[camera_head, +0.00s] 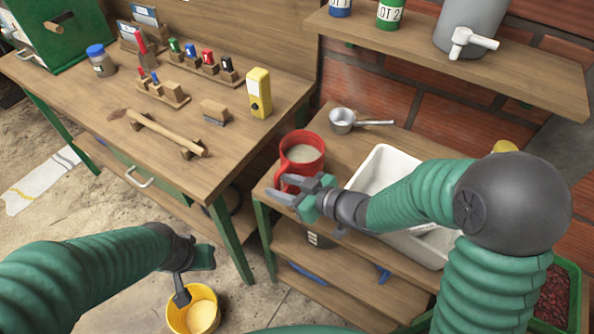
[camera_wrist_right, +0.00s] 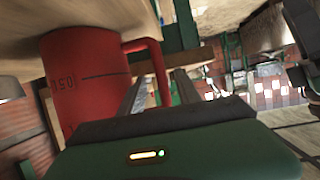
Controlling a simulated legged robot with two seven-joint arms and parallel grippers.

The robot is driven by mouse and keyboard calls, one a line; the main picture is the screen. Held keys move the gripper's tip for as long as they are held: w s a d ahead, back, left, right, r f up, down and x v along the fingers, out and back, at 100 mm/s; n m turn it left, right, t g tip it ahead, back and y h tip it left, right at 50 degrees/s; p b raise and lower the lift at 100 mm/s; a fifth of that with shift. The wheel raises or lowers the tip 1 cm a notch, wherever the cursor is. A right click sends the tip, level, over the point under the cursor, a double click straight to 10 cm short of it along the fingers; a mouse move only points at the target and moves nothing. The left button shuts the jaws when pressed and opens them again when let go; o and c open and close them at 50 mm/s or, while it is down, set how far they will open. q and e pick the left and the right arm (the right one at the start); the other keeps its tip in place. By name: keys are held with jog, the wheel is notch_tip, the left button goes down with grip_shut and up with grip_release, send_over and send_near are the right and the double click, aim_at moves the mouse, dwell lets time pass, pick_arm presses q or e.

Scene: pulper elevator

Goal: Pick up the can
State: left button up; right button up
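A red can (camera_head: 303,158) with a side handle and pale contents stands upright on the lower wooden bench, near its left edge. In the right wrist view the red can (camera_wrist_right: 88,80) fills the left side, with markings on its wall. My right gripper (camera_head: 295,189) is at the can's near side, fingers apart. In the wrist view the handle (camera_wrist_right: 162,72) shows between the two fingers; contact cannot be made out. My left gripper (camera_head: 182,288) is low at the yellow bucket (camera_head: 196,312), a dark finger at its rim. Whether it grips the rim cannot be told.
A metal saucepan (camera_head: 342,121) stands behind the can, and a white basin (camera_head: 385,160) is to its right, partly behind my right arm. Labelled cans (camera_head: 390,13) sit on the upper shelf. The left workbench (camera_head: 75,110) holds a hammer and small blocks.

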jog(key=b+x, duration=0.1)
jog(key=x, duration=0.3)
jog(key=shift+w+a+f, duration=0.1)
jog(key=shift+a+f, duration=0.1)
jog(key=shift+a, duration=0.05)
jog(key=shift+r, duration=0.1)
jog(key=shift+c, duration=1.4)
grip_shut()
